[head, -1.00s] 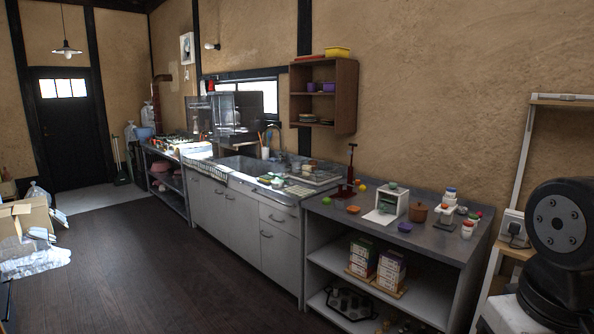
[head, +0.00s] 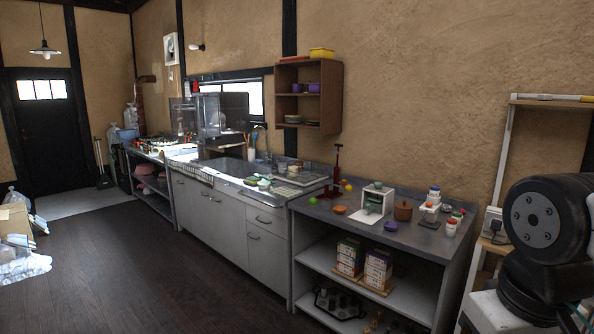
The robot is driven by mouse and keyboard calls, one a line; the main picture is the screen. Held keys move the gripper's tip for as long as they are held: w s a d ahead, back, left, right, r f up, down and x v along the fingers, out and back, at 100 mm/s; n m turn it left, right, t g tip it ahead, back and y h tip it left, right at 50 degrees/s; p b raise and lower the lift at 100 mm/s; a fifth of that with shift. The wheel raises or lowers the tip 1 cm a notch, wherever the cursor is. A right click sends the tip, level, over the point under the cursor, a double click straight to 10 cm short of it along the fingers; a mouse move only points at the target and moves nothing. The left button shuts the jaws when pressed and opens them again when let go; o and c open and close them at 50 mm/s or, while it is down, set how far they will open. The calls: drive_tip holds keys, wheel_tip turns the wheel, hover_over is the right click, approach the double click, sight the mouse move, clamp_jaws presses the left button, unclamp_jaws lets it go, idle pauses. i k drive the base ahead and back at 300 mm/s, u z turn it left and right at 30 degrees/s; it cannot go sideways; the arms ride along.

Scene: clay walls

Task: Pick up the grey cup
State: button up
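I cannot make out a grey cup for certain. Small white cups or jars (head: 451,228) with coloured tops stand at the right end of the grey side counter (head: 335,216), too small to tell apart well. Small pale dishes (head: 264,184) sit by the sink, and their kind is unclear. My gripper is not in view; only a dark part of my arm shows at the right edge.
The counter also holds a white box-shaped device (head: 377,199), a brown pot (head: 403,211), a purple bowl (head: 390,226) and a red stand (head: 336,172). A wall shelf (head: 309,96) hangs above the sink unit (head: 215,212). The dark floor (head: 150,270) before the units is clear.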

sight(283, 166)
drive_tip(key=u, duration=0.2)
drive_tip(key=i, duration=0.35)
drive_tip(key=u, duration=0.75)
drive_tip(key=i, duration=1.85)
drive_tip(key=u, duration=0.35)
drive_tip(key=i, duration=1.65)
drive_tip(key=z, duration=0.7)
drive_tip(key=i, duration=0.95)
drive_tip(key=z, duration=1.65)
drive_tip(key=i, duration=0.75)
drive_tip(key=z, duration=0.45)
